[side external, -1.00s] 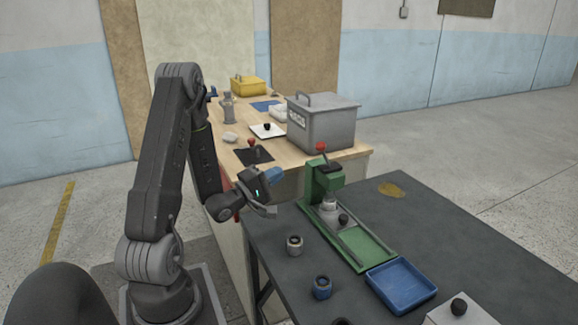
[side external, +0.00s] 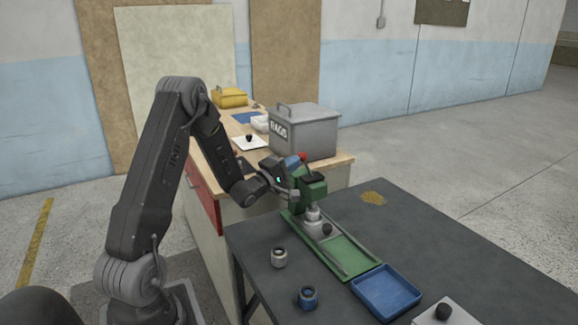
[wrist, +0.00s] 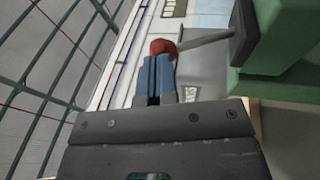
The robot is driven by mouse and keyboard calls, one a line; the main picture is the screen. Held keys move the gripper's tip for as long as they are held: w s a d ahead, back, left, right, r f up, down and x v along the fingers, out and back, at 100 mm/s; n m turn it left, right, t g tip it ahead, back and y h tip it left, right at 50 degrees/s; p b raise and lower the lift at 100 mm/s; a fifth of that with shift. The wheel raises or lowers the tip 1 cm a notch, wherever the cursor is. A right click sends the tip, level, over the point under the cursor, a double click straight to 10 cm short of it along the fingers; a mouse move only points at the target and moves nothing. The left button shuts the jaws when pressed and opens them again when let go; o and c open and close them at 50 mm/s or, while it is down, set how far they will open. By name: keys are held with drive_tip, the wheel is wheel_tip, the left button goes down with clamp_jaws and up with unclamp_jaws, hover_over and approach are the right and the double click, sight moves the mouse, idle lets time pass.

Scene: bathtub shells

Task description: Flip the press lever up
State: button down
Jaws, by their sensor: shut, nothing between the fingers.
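The green press (side external: 312,190) stands on the dark table. Its lever ends in a red knob (side external: 302,155), partly hidden behind my gripper in the side view. In the wrist view the red knob (wrist: 163,47) is just beyond my fingertips, and a grey lever rod (wrist: 207,40) runs from it right to the green press body (wrist: 285,45). My gripper (side external: 294,161) has blue fingers, shut and empty. Its tips (wrist: 155,60) are at the knob and overlap its lower edge in the wrist view; I cannot tell whether they touch it.
A grey lidded box (side external: 305,130) stands on the wooden bench close behind the gripper. On the dark table (side external: 440,235) are a blue tray (side external: 386,292), a light cup (side external: 279,257), a blue cup (side external: 308,297) and a white block with a black knob (side external: 443,311).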

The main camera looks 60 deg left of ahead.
drive_tip(key=shift+r, duration=0.1)
drive_tip(key=shift+w+r+m+g, duration=0.3)
drive_tip(key=shift+w+r+g, duration=0.45)
drive_tip(key=shift+g, duration=0.35)
drive_tip(key=w+g, duration=0.1)
drive_tip(key=w+r+g+h, duration=0.1)
drive_tip(key=w+g, duration=0.1)
drive_tip(key=shift+r+m, duration=0.2)
drive_tip(key=shift+m, duration=0.1)
drive_tip(key=shift+w+g, duration=0.3)
drive_tip(key=shift+w, duration=1.7)
drive_tip(key=shift+w+d, duration=0.1)
drive_tip(key=shift+r, duration=0.1)
drive_tip(key=s+d+r, duration=0.2)
drive_tip(key=s+r, duration=0.6)
drive_tip(key=s, duration=0.3)
drive_tip(key=shift+s+d, duration=0.2)
drive_tip(key=shift+d, duration=0.05)
drive_tip(key=shift+r, duration=0.1)
